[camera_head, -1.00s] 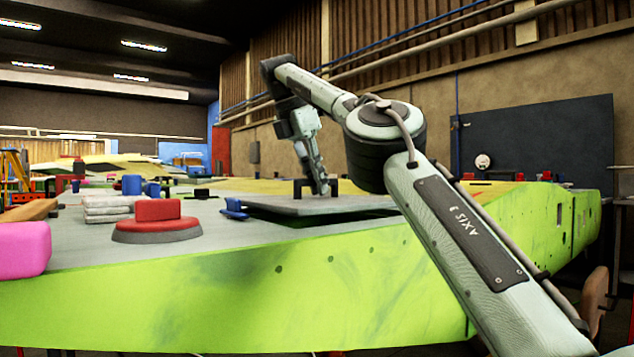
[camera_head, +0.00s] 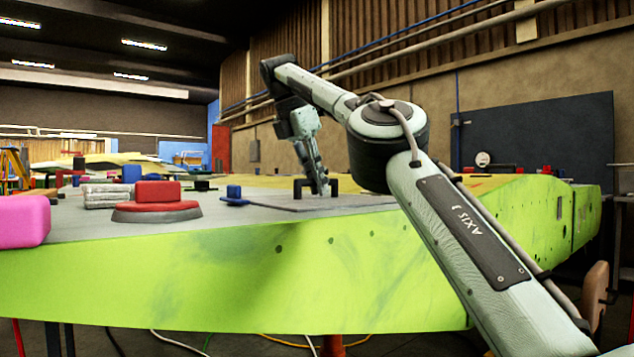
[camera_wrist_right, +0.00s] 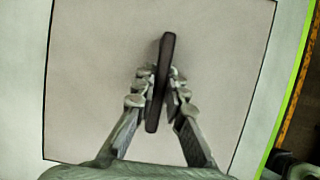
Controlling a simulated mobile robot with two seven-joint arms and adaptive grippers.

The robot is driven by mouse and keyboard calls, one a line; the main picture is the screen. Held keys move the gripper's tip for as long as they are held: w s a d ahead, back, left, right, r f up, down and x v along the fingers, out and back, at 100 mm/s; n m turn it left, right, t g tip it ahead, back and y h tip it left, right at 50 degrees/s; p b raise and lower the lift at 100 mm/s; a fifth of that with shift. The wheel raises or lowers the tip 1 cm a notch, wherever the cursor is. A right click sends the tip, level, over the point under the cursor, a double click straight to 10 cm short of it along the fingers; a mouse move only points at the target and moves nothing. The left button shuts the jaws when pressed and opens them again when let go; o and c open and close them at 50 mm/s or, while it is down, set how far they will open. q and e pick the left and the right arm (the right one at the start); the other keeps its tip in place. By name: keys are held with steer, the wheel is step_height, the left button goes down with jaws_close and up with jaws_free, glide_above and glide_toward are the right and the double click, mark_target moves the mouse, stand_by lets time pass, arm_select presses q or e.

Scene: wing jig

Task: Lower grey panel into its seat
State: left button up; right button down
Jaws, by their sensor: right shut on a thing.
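The grey panel (camera_head: 290,203) lies about level with the top of the green wing (camera_head: 230,285), with no clear dark gap beneath its near edge. In the right wrist view the panel (camera_wrist_right: 90,80) fills most of the picture, with a thin dark line around its edges. A black handle (camera_head: 334,186) stands on it. My right gripper (camera_head: 323,189) is shut on this handle, and the right wrist view shows its fingers (camera_wrist_right: 160,95) on both sides of the dark bar (camera_wrist_right: 166,50). My left gripper is not in view.
A red-handled round tool (camera_head: 157,200) stands on the wing to the left. A blue clamp-like block (camera_head: 234,195) sits by the panel's left end. Folded grey cloths (camera_head: 108,195), a blue block (camera_head: 131,173) and a pink block (camera_head: 22,221) stand farther left.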

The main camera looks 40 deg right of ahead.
steer(key=shift+f, duration=0.25)
steer(key=c, duration=1.5)
jaws_free()
steer(key=shift+f, duration=0.1)
steer(key=shift+a+r, duration=0.25)
steer(key=shift+r, duration=0.3)
steer(key=shift+w+a+r, duration=0.1)
steer(key=shift+a, duration=0.2)
steer(key=a, duration=0.7)
steer(key=w+a, duration=0.1)
steer(key=a, duration=0.3)
steer(key=shift+a, duration=0.15)
